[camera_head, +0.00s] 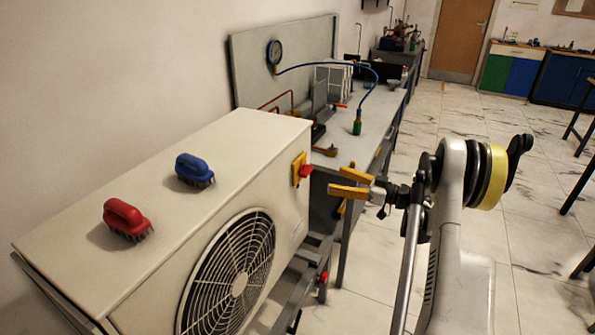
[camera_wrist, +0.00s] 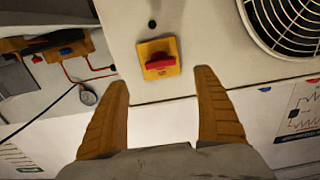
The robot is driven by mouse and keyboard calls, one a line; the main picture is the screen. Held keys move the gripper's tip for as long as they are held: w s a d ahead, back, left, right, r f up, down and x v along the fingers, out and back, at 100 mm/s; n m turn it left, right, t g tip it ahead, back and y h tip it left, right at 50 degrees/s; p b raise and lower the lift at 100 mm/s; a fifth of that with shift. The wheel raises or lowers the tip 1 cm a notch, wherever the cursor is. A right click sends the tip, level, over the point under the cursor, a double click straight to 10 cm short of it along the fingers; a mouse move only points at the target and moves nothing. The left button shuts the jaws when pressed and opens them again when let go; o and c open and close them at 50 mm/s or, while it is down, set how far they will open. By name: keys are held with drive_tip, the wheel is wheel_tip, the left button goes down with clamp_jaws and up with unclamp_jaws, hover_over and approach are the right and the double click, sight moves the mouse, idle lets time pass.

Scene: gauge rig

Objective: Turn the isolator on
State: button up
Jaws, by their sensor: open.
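Nothing is held.
A red brush (camera_head: 125,215) and a blue brush (camera_head: 194,168) lie on top of the beige unit (camera_head: 150,150). The fan grille (camera_head: 235,280) is on its side. A workbench (camera_head: 365,145) with a gauge (camera_head: 274,52) and blue hose stands behind.

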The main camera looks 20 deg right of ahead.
sight(310, 172)
drive_tip(key=b+x, duration=0.3)
drive_tip(key=x, duration=0.7)
drive_tip(key=shift+w+a, duration=0.25)
drive_tip(key=c, duration=1.2)
